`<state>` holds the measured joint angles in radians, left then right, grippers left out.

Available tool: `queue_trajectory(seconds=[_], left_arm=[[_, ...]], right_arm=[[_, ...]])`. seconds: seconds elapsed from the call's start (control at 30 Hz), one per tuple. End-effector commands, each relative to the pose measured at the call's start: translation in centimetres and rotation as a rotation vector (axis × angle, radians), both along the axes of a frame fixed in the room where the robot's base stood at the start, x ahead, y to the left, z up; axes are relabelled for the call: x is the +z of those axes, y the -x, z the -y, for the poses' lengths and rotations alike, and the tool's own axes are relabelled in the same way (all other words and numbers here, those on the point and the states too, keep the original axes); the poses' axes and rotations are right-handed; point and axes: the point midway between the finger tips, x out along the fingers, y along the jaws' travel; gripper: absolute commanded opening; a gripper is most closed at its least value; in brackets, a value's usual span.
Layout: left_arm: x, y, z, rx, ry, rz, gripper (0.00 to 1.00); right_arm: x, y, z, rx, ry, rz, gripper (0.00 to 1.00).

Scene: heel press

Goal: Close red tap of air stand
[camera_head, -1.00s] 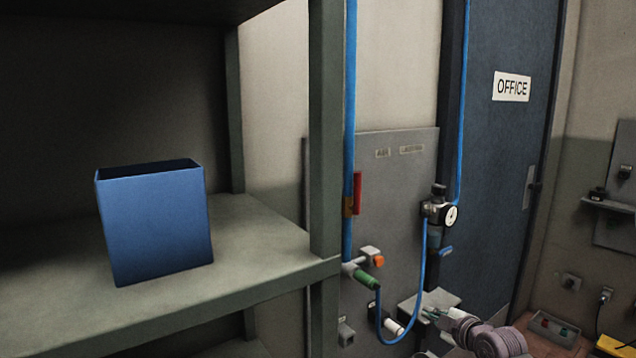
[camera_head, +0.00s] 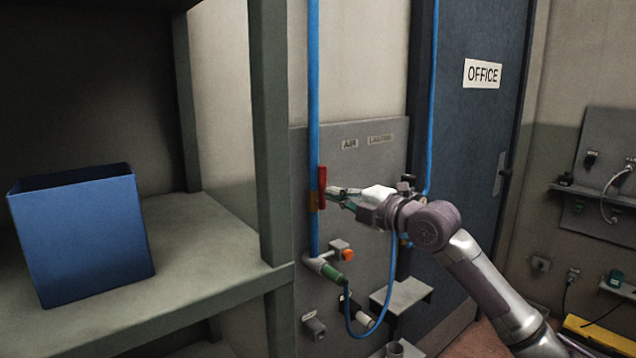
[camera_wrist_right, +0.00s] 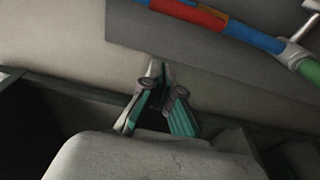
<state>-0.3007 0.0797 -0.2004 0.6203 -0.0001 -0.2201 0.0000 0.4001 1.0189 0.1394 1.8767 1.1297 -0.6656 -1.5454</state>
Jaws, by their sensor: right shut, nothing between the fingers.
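The red tap (camera_head: 322,184) is a narrow red handle on a brass valve body (camera_head: 314,202), set in the blue vertical air pipe (camera_head: 313,120). The handle stands upright, roughly along the pipe. My right gripper (camera_head: 334,196) is at the tap's right side, with its tips close to the handle; I cannot tell in the head view if they touch. In the right wrist view the red handle (camera_wrist_right: 188,12) lies at the top edge, and the shut, empty fingers (camera_wrist_right: 160,75) are below it with a gap in the picture. My left gripper is not in view.
A shelf (camera_head: 190,245) with a blue bin (camera_head: 80,240) stands at the left, its post (camera_head: 268,130) near the pipe. Below the tap are an orange knob (camera_head: 347,255), a green fitting (camera_head: 330,273) and a looped blue hose (camera_head: 385,305). My forearm covers most of the regulator.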

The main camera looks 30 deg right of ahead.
Motion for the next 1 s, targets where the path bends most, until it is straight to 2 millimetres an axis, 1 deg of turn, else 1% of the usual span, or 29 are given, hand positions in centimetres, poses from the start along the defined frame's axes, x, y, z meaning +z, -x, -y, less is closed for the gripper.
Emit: queue_trajectory(seconds=[0.17, 0.5, 0.57, 0.6, 0.73, 0.83, 1.0], left_arm=[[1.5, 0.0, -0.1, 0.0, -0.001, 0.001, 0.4], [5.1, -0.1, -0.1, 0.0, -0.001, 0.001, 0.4], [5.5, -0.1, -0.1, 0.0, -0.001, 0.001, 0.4], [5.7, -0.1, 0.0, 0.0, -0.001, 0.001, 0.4], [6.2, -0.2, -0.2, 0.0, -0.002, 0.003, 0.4], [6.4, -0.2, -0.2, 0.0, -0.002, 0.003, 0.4], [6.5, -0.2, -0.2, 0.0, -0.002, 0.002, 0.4]], right_arm=[[0.6, -2.0, -0.4, 0.001, -0.007, 0.002, 0.0], [0.6, -9.1, -2.1, 0.001, -0.009, 0.0, 0.0], [0.5, -9.9, -2.1, 0.0, -0.006, -0.001, 0.0], [0.3, -9.6, -1.0, -0.004, -0.002, -0.004, 0.0], [0.2, -9.3, 0.7, -0.002, -0.002, -0.003, 0.0], [0.1, -9.2, 1.5, -0.002, -0.002, -0.002, 0.0], [0.0, -9.1, 1.9, -0.001, -0.001, -0.001, 0.0]])
